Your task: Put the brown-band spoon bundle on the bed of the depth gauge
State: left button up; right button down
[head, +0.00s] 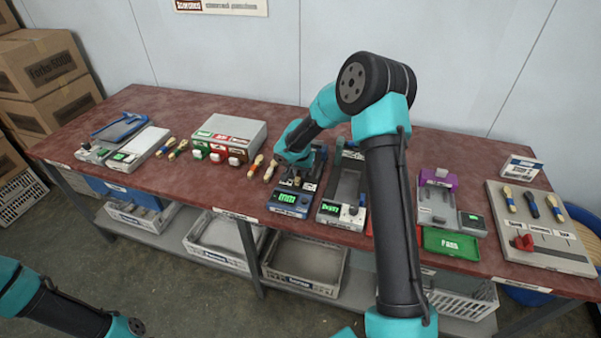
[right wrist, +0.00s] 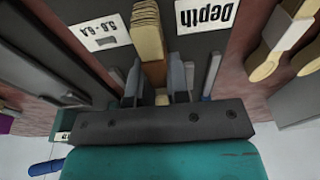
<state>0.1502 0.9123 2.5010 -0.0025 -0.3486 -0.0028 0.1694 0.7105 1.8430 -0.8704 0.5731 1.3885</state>
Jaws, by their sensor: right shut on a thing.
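The brown-band spoon bundle (right wrist: 147,38) is pale wood and sits between the fingers of my right gripper (right wrist: 155,75) in the right wrist view. The gripper is shut on its brown band. The bundle is over the bed of the depth gauge, beside the upside-down "Depth" label; I cannot tell whether it touches the bed. In the head view the depth gauge (head: 289,203) has a blue base and a green display, and my right arm partly covers it. My left gripper is out of view; only left arm links show at the lower left.
Another gauge (head: 342,202) stands close on the right. Two spoon bundles (head: 256,165) lie left of the depth gauge, near a box with coloured fronts (head: 228,138). A grey tray (head: 540,232) with several banded bundles is at the far right. The table's front edge is close.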

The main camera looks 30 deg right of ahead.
aim_at(299, 174)
jog(key=c, duration=1)
grip_release()
jog(key=shift+f, duration=0.15)
jog(key=r, duration=0.8)
jog(key=s+a+r, duration=0.1)
jog(key=r, duration=0.3)
jog(key=shift+s+a, duration=0.1)
